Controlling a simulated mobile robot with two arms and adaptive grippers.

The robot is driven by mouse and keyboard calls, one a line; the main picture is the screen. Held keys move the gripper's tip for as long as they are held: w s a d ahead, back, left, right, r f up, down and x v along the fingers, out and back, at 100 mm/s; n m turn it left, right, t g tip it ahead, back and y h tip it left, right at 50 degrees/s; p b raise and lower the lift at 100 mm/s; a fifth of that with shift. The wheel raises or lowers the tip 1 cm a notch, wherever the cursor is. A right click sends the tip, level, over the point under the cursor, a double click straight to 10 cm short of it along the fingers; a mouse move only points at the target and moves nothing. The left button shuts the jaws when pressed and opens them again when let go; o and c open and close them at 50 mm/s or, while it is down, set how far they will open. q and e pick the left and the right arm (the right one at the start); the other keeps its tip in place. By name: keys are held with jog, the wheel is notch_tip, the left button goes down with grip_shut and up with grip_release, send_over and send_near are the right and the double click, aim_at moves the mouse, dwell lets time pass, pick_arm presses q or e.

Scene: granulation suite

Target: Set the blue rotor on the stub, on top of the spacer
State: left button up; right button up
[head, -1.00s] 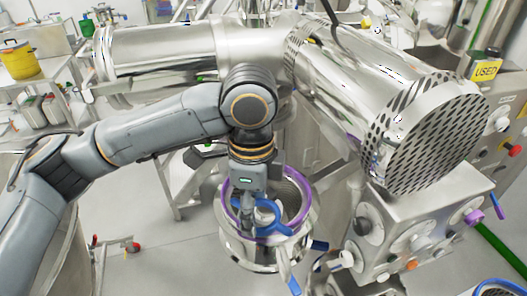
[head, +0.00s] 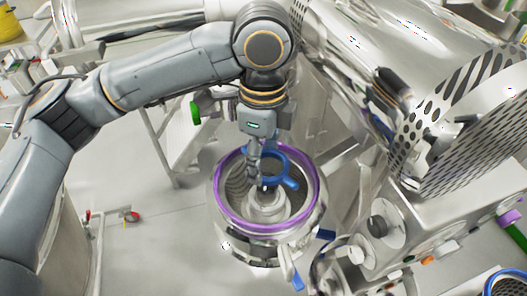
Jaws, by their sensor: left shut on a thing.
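The blue rotor (head: 291,183) is a ring with short arms, held in my left gripper (head: 257,170) by its left side. It is over the round steel housing with the purple rim (head: 222,207). Inside the housing, a pale metal hub (head: 267,207), which looks like the stub, stands in the middle, just below the rotor in the picture. I cannot tell whether the rotor touches it. I cannot make out the spacer separately. My right gripper is not in view.
The large steel machine with a perforated drum end (head: 465,125) fills the upper right. A steel box with knobs (head: 425,235) stands right of the housing. Blue handles (head: 298,282) stick out at the housing's lower right. Open floor (head: 165,240) lies to the left.

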aim_at(263, 184)
pick_arm(q)
jog(key=f+b, duration=0.1)
jog(key=f, duration=0.1)
jog(key=f+b, duration=0.1)
jog(key=shift+w+b, duration=0.25)
jog(key=shift+b, duration=0.1)
jog(key=shift+s+f, duration=0.1)
jog(key=shift+f, duration=0.35)
notch_tip(263, 184, down, 2)
jog(key=shift+b, duration=0.3)
notch_tip(263, 184, down, 2)
jog(key=shift+f+b, duration=0.35)
jog(key=shift+f, duration=0.35)
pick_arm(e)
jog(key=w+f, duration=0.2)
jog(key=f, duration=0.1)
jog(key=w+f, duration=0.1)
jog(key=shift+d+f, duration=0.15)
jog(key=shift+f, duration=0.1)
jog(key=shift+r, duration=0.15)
pick_arm(q)
jog(key=shift+a+p, duration=0.15)
jog(key=shift+p, duration=0.4)
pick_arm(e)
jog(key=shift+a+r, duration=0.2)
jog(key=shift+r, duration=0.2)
